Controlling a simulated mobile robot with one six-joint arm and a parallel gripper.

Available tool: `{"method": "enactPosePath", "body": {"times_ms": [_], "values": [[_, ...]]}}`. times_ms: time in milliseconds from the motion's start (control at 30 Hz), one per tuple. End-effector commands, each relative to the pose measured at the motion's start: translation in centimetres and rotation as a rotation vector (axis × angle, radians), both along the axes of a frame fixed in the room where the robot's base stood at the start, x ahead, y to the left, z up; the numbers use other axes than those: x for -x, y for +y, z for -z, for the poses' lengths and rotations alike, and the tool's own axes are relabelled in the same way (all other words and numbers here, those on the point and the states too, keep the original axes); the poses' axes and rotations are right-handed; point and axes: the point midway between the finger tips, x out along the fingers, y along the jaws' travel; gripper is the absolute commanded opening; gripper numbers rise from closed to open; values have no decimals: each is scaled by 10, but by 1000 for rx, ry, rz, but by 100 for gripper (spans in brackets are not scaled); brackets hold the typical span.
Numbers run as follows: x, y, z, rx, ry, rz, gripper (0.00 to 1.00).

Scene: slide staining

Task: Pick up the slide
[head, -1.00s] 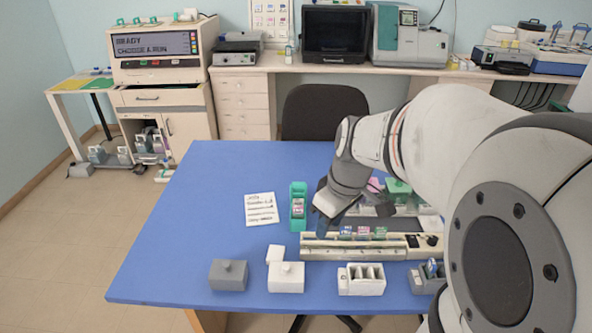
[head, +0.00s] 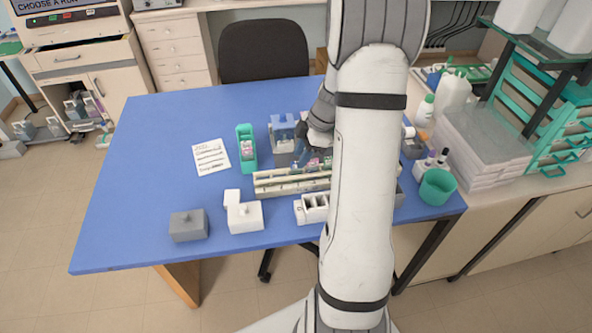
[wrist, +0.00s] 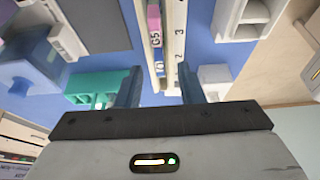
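In the wrist view my gripper (wrist: 160,84) is open, with its two blue fingers apart and nothing visible between the tips except the lower end of the pale numbered rail (wrist: 177,45). A slide with a pink end marked G5 (wrist: 154,24) stands in the rail, ahead of the fingers and not touched by them. In the head view the rail (head: 285,183) lies on the blue table. Slides with pink ends (head: 315,163) show near my gripper, which my arm partly hides there.
A green holder (head: 247,150) and paper note (head: 211,157) lie left of the rail. White blocks (head: 245,217), a grey block (head: 188,225) and a slotted white rack (head: 312,208) stand in front. A green cup (head: 437,187) is at right. The table's left side is clear.

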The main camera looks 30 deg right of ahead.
Motion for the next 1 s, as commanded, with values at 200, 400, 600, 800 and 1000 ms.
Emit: {"method": "enactPosePath", "body": {"times_ms": [200,400,600,800,1000], "values": [[-3,13,27,-2,4,-2,35],[-5,15,37,0,0,-1,35],[-5,15,37,0,0,-1,30],[-5,16,37,0,1,-1,14],[-5,16,36,0,1,-1,0]]}}
